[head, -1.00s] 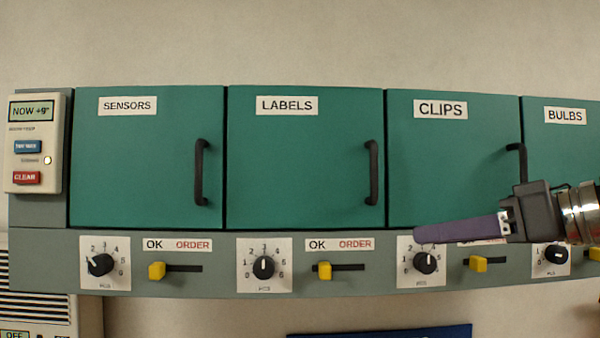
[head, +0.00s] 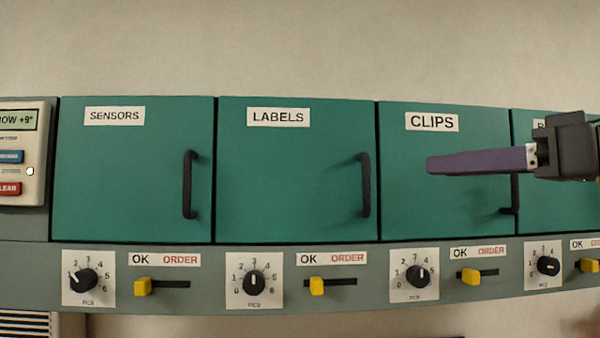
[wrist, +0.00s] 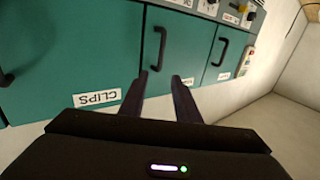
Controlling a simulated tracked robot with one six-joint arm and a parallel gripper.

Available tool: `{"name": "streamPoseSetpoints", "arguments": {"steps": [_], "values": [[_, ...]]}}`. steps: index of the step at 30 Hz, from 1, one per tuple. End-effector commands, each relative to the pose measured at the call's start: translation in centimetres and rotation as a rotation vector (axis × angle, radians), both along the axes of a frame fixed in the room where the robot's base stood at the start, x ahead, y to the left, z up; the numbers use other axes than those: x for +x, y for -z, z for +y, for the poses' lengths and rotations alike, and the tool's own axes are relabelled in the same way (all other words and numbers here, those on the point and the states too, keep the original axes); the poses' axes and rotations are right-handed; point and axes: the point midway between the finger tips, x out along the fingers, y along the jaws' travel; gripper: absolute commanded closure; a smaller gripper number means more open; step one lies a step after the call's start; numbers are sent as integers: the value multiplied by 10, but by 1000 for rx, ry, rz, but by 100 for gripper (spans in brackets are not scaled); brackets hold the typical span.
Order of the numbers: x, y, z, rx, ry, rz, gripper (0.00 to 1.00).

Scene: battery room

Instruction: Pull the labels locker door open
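The labels locker door (head: 290,190) is a shut teal door in the middle of the head view, marked LABELS. Its black vertical bar handle (head: 364,185) is on its right side. In the wrist view, which is upside down, this handle (wrist: 160,48) shows just beyond the fingertips. My gripper (head: 432,164) is in front of the clips door, right of the labels handle and apart from it. In the wrist view my gripper (wrist: 160,78) has its two dark fingers spread, with nothing between them. The fingers hide the LABELS sign there.
The sensors door (head: 130,180) is at left and the clips door (head: 405,200) at right, both shut with similar handles. Below run dials (head: 254,282) and yellow sliders (head: 317,286). A control panel (head: 22,155) is at far left.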

Motion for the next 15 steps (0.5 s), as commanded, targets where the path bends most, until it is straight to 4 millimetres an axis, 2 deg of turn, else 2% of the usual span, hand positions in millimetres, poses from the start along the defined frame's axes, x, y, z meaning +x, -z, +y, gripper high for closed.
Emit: {"name": "streamPoseSetpoints", "arguments": {"steps": [15], "values": [[35, 0, 26, -1, -5, 1, 71]]}}
